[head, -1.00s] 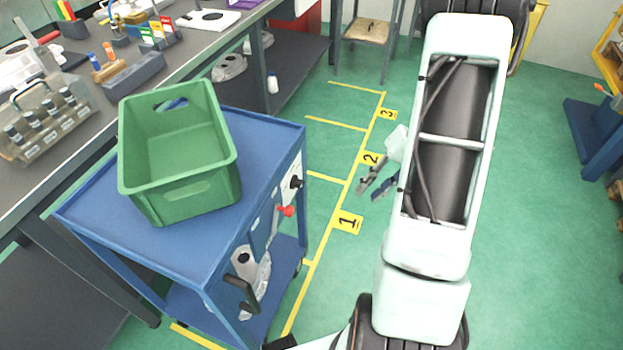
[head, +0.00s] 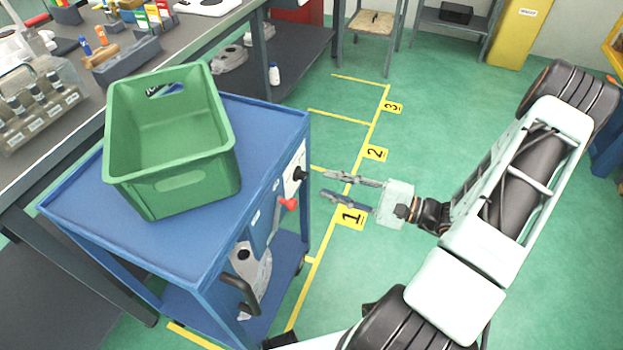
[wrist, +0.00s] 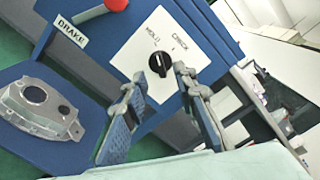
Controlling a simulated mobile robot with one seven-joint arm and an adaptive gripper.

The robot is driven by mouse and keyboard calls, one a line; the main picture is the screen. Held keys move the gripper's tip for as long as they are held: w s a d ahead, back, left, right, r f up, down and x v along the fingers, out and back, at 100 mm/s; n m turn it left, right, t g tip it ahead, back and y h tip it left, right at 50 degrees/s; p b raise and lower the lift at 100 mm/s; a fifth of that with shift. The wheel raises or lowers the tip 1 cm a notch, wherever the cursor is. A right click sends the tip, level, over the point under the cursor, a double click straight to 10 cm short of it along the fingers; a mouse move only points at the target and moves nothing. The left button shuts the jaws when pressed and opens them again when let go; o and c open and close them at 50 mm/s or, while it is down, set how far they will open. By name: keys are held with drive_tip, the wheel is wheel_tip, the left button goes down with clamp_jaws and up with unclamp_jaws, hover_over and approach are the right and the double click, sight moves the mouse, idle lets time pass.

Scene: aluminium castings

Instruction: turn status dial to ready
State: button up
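The status dial is a black knob (wrist: 159,64) on a white plate (wrist: 150,50) fixed to the side of the blue cart. In the wrist view its pointer mark is visible, with printed words around it that are hard to read. In the head view the knob (head: 300,174) sticks out from the cart's right side. My gripper (head: 324,184) is open and empty, with its fingers pointing at the knob and a small gap left between them. In the wrist view the open fingers (wrist: 160,119) lie below the knob.
The blue cart (head: 270,107) carries a green crate (head: 183,182). A grey casting (wrist: 40,112) lies on the cart's lower shelf.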

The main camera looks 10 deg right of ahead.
sight(306, 177)
drive_tip(key=x, duration=0.6)
drive_tip(key=shift+c, duration=0.4)
clamp_jaws()
